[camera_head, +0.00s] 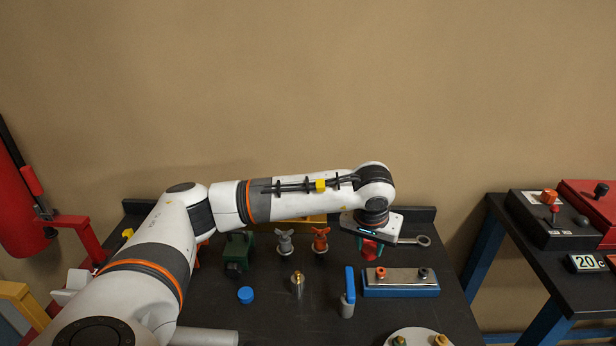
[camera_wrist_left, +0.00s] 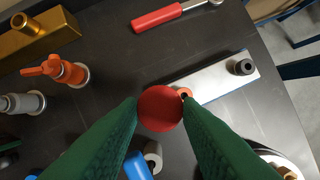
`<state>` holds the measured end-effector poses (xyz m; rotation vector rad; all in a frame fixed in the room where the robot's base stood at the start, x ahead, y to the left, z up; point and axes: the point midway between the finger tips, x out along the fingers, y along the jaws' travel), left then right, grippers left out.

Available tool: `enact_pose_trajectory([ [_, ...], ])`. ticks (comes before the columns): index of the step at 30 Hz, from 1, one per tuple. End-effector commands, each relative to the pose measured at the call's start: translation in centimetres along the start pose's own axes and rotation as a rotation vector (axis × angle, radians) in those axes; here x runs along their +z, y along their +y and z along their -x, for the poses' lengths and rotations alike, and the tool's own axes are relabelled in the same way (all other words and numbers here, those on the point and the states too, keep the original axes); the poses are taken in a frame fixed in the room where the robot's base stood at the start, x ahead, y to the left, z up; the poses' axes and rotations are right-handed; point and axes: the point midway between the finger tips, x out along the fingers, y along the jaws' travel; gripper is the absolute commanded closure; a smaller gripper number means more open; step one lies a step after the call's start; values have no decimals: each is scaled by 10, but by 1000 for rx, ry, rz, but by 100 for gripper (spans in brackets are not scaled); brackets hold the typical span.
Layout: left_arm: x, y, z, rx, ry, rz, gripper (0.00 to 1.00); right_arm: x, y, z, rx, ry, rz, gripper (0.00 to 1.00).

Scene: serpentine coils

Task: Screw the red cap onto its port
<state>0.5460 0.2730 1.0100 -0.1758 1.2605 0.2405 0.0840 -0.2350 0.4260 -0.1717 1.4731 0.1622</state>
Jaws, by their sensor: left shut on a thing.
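My left gripper (camera_head: 370,247) has green fingers and is shut on the red cap (camera_head: 368,252). In the left wrist view the round red cap (camera_wrist_left: 160,108) sits between the two fingertips. The blue block (camera_head: 400,291) with a silver top plate stands on the table just below and right of the gripper. It bears a red-orange port (camera_head: 380,272) at its left end and a black port (camera_head: 423,272) at its right end. In the left wrist view the red-orange port (camera_wrist_left: 186,92) is partly hidden behind the cap and finger. I cannot tell whether cap and port touch.
A blue-handled valve (camera_head: 350,288) stands close left of the block. Further left are a brass fitting (camera_head: 297,281), a blue cap (camera_head: 246,295), an orange valve (camera_head: 320,239) and a grey valve (camera_head: 285,242). A ring-ended tool (camera_head: 421,241) lies behind the block. A round plate (camera_head: 412,332) is in front.

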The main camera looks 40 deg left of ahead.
Motion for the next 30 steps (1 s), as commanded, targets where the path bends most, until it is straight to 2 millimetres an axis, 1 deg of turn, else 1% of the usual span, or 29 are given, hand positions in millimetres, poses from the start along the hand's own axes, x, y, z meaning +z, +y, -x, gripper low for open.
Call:
enact_pose_trajectory([
  [1, 19, 17, -1, 18, -1, 56, 96, 1, 0, 5, 0, 0, 0, 64],
  [3, 41, 39, -4, 39, -2, 124, 96, 1, 0, 10, 0, -1, 0, 64],
  [5, 59, 60, -5, 57, -2, 182, 96, 2, 0, 16, 0, -1, 0, 64],
  [6, 70, 74, -6, 69, -2, 221, 96, 2, 0, 20, 0, -1, 0, 64],
  [8, 85, 96, -7, 86, -2, 277, 96, 3, 0, 25, 0, -1, 0, 64],
  [9, 93, 111, -7, 97, -1, 314, 96, 3, -1, 28, 0, -1, 0, 64],
  [12, 110, 147, -8, 121, -1, 396, 96, 4, -1, 34, 0, -1, 0, 64],
  [15, 120, 176, -9, 143, 1, 460, 96, 4, -1, 39, 0, -1, 0, 64],
  [16, 122, 183, -9, 147, 1, 476, 96, 4, -1, 40, 0, -1, 0, 64],
  [18, 126, 197, -9, 156, 1, 505, 96, 4, -1, 42, 0, -1, 0, 64],
  [21, 128, 208, -10, 163, 1, 529, 96, 4, -1, 43, 0, -1, 0, 64],
  [26, 128, 213, -15, 167, 2, 538, 96, 4, -1, 39, 0, -1, 0, 64],
  [30, 124, 212, -24, 167, 3, 537, 96, 3, 0, 30, 0, 0, 0, 64],
])
